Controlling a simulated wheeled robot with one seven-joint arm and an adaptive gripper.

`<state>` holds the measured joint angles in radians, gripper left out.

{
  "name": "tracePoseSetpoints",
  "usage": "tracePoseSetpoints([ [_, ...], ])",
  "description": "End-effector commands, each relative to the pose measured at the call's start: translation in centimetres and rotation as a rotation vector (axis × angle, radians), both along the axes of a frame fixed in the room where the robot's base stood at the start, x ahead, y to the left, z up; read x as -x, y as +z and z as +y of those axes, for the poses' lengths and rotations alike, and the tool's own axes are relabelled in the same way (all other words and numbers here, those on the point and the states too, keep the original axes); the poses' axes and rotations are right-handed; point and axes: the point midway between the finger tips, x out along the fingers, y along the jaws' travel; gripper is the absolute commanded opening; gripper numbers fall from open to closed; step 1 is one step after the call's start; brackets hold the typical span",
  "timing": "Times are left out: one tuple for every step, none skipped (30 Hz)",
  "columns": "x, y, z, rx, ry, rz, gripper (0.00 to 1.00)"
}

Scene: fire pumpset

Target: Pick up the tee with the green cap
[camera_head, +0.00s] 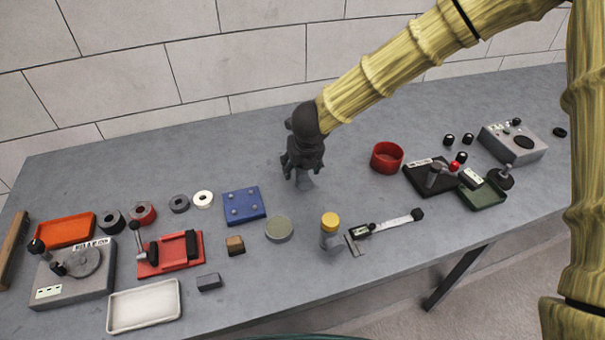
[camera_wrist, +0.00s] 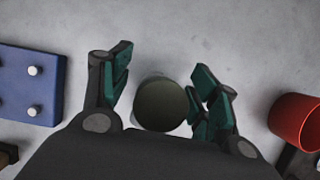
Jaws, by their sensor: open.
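In the wrist view, a dark olive-green round cap (camera_wrist: 161,104) shows from above between the two fingers of my gripper (camera_wrist: 160,85). It appears to be the green cap of the tee. In the head view, my gripper (camera_head: 300,168) points down over the middle of the table, and a piece of grey tee body (camera_head: 304,184) shows just under it. The cap is hidden there by the gripper. The fingers are open, one on each side of the cap; whether they touch it I cannot tell. Another grey tee with a yellow cap (camera_head: 330,222) stands nearer the front edge.
A blue plate with pegs (camera_head: 243,205) lies left of my gripper, and a red round bowl (camera_head: 387,157) stands to the right. A round grey-green disc (camera_head: 279,229) lies in front. The grey table (camera_head: 230,150) is clear behind and left of the gripper.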

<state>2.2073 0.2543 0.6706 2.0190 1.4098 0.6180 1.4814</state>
Motion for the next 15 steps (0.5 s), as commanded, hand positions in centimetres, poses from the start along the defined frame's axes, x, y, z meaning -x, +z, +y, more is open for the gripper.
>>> tracePoseSetpoints([
  [-0.20,-0.39,0.03,0.001,-0.001,0.000,0.61],
  [-0.27,-0.59,0.05,0.001,-0.001,0.000,0.61],
  [-0.33,-0.80,0.08,0.000,0.000,0.000,0.61],
  [-0.37,-0.92,0.09,0.000,0.000,0.000,0.61],
  [-0.39,-0.98,0.10,0.000,0.000,0.000,0.61],
  [-0.41,-1.04,0.11,0.000,0.000,0.000,0.61],
  [-0.42,-1.04,0.12,0.000,0.001,0.000,0.61],
  [-0.42,-1.04,0.12,0.000,0.001,0.000,0.61],
  [-0.42,-1.03,0.11,0.000,0.000,0.000,0.61],
  [-0.42,-1.03,0.11,0.000,0.000,0.000,0.61],
  [-0.42,-1.02,0.11,0.000,0.000,0.000,0.61],
  [-0.42,-1.02,0.11,0.000,0.000,0.000,0.57],
  [-0.43,-1.02,0.12,0.000,0.000,0.000,0.52],
  [-0.42,-1.01,0.11,0.000,0.000,0.000,0.46],
  [-0.42,-1.01,0.11,0.000,0.000,0.000,0.39],
])
